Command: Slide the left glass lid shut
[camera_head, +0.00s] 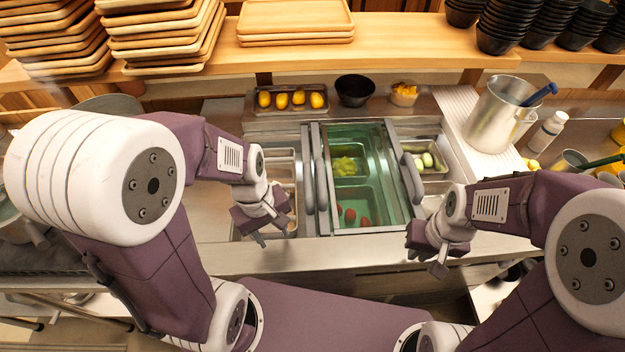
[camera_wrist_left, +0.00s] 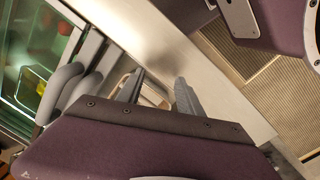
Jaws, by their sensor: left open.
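The glass lids (camera_head: 375,150) cover the middle of the counter well, with metal pans of yellow and red food under the greenish glass. Two grey upright handles (camera_head: 308,184) stand close together at the left side of the glass, and one grey handle (camera_head: 411,179) stands at its right. I cannot tell the lid panes apart. My left gripper (camera_head: 274,237) is open and empty, left of the paired handles and near the front edge. In the left wrist view its fingers (camera_wrist_left: 158,92) are apart, with the grey handles (camera_wrist_left: 60,92) to their left. My right gripper (camera_head: 427,258) hangs at the front right, apart from the right handle.
Pans at the left (camera_head: 283,165) and right (camera_head: 430,160) are uncovered. A tray of yellow food (camera_head: 291,108), a black bowl (camera_head: 355,90) and a small tub (camera_head: 404,94) sit behind. A metal pot (camera_head: 497,115) stands at the right. The steel front ledge (camera_head: 340,255) is clear.

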